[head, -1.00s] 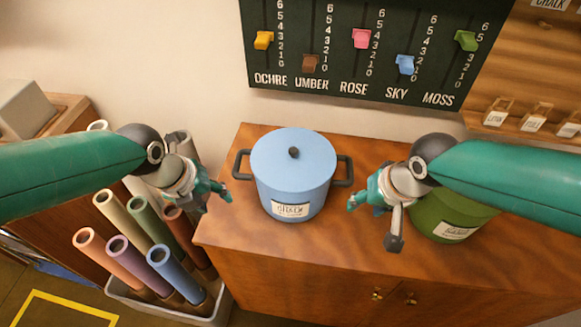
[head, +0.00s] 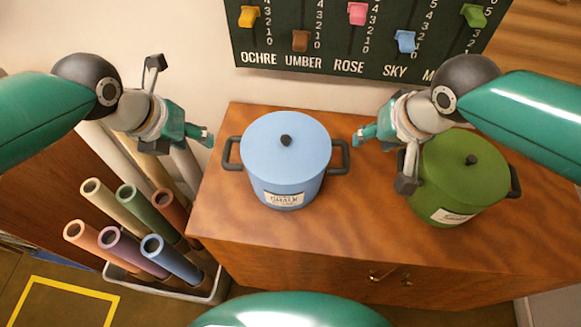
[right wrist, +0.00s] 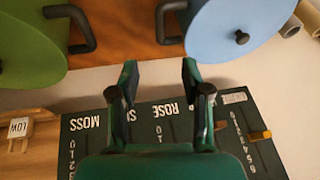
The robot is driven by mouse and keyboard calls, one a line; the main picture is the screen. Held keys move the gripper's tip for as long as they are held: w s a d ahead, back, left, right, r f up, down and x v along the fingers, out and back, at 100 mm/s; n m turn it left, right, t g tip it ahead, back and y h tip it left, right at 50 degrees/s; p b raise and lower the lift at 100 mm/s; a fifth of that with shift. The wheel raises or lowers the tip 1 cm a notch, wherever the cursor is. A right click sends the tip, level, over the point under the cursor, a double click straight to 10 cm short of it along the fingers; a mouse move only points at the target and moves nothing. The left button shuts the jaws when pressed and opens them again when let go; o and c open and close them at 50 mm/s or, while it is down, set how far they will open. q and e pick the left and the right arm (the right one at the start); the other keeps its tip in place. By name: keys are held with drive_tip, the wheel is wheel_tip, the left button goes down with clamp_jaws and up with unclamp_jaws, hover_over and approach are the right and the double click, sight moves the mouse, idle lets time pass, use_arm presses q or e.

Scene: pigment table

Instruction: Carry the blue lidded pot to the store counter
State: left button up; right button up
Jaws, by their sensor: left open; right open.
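The blue lidded pot (head: 287,160) stands upright on the wooden cabinet top, with a dark knob, two dark side handles and a white label. It also shows in the right wrist view (right wrist: 225,25). My left gripper (head: 205,137) is open and empty, just left of the pot's left handle and apart from it. My right gripper (head: 362,137) is open and empty, just right of the pot's right handle. In the right wrist view its open fingers (right wrist: 160,80) point toward the gap between the two pots, with nothing between them. I cannot make out the store counter.
A green lidded pot (head: 462,175) stands close on the right, partly behind my right gripper. A bin (head: 160,287) of several coloured tubes stands left of the cabinet (head: 300,238). A dark slider board (head: 350,40) hangs behind. The cabinet front is clear.

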sight(225, 155)
use_arm(q)
drive_tip(key=x, duration=1.6)
drive_tip(key=shift+f, duration=0.15)
use_arm(e)
drive_tip(key=x, duration=1.6)
drive_tip(key=shift+f, duration=0.15)
use_arm(q)
clamp_jaws()
use_arm(e)
clamp_jaws()
use_arm(q)
drive_tip(key=shift+w+r, duration=0.15)
drive_tip(key=shift+r, duration=0.1)
use_arm(e)
drive_tip(key=shift+w+r, duration=0.15)
drive_tip(key=shift+r, duration=0.1)
